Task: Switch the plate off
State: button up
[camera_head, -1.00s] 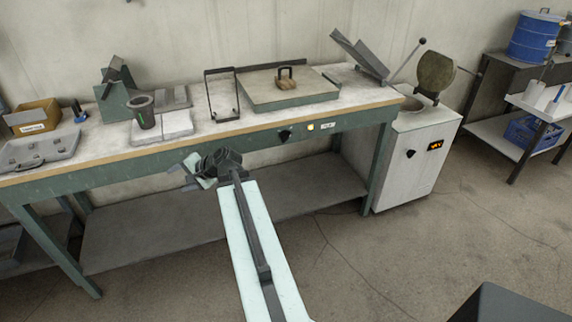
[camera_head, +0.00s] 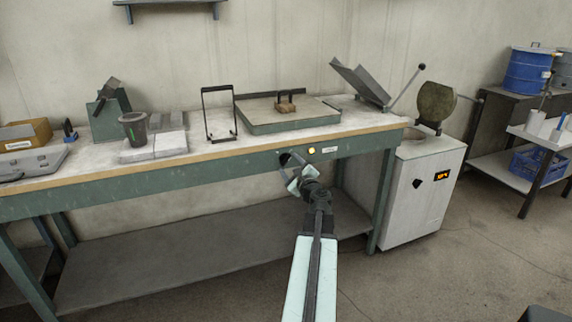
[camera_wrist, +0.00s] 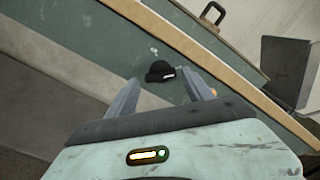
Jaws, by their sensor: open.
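My gripper (camera_head: 290,172) is open and empty just before the rail. In the wrist view its two fingers (camera_wrist: 163,93) stand apart, with the knob showing between and beyond them.
A white furnace (camera_head: 424,185) with an orange display and its own dark knob stands right of the bench. A dark cup (camera_head: 134,128) and a wire stand (camera_head: 219,115) are on the bench top. A lower shelf (camera_head: 190,245) lies beneath.

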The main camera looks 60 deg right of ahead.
aim_at(286, 162)
jog(key=x, duration=0.3)
jog(key=shift+w+d, duration=0.1)
jog(key=shift+w, duration=0.1)
jog(key=c, duration=0.9)
jog(key=shift+s+a, duration=0.1)
jog(key=shift+a, duration=0.2)
jog(key=shift+c, duration=0.9)
jog(key=shift+d, duration=0.15)
jog(key=n, duration=0.4)
jog(key=shift+f+n, duration=0.1)
jog(key=shift+n, duration=0.3)
jog(key=n, duration=0.4)
jog(key=shift+d+f+n, duration=0.1)
jog(key=shift+n, duration=0.2)
jog(key=n, duration=0.4)
jog(key=shift+f+b, duration=0.1)
jog(key=shift+b, duration=0.2)
jog(key=shift+n, duration=2.3)
